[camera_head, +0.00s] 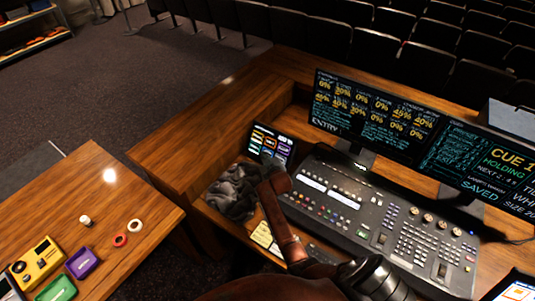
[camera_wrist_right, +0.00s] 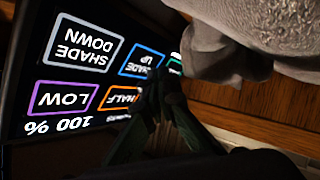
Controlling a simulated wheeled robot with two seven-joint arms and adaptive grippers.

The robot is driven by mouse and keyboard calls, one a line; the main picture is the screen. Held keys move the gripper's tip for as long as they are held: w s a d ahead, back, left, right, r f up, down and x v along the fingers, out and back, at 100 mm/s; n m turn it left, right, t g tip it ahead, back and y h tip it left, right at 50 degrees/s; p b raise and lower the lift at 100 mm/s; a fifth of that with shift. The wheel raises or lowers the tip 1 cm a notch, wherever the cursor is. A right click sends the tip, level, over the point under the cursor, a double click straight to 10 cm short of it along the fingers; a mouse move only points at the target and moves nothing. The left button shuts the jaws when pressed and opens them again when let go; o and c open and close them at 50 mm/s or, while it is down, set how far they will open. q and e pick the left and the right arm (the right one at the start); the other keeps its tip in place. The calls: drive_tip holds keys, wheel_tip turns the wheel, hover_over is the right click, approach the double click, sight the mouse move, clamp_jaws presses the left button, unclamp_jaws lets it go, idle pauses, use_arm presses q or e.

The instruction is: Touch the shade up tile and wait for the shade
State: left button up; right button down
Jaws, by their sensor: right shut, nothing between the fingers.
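The small touch panel (camera_head: 263,137) stands at the back left of the mixing desk, with coloured tiles. In the right wrist view it appears upside down. The blue-outlined shade up tile (camera_wrist_right: 141,61) sits beside the white-outlined shade down tile (camera_wrist_right: 84,43). The purple low tile (camera_wrist_right: 64,98) and orange half tile (camera_wrist_right: 118,98) are also there, with "100 %" readable. My right gripper (camera_head: 267,162) is shut and empty in front of the panel. In the wrist view its dark fingertips (camera_wrist_right: 166,92) are close to the shade up and half tiles; contact cannot be told. My left gripper is out of view.
A crumpled grey cloth (camera_head: 233,191) lies left of my right arm. The mixing console (camera_head: 380,215) fills the desk to the right, with two monitors (camera_head: 370,112) behind it. A side table (camera_head: 120,200) holds a yellow device (camera_head: 37,262) and tape rolls.

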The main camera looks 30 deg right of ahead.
drive_tip(key=shift+d, duration=0.1)
idle(0.6)
drive_tip(key=shift+w+d+f, duration=0.1)
drive_tip(key=shift+d+f, duration=0.1)
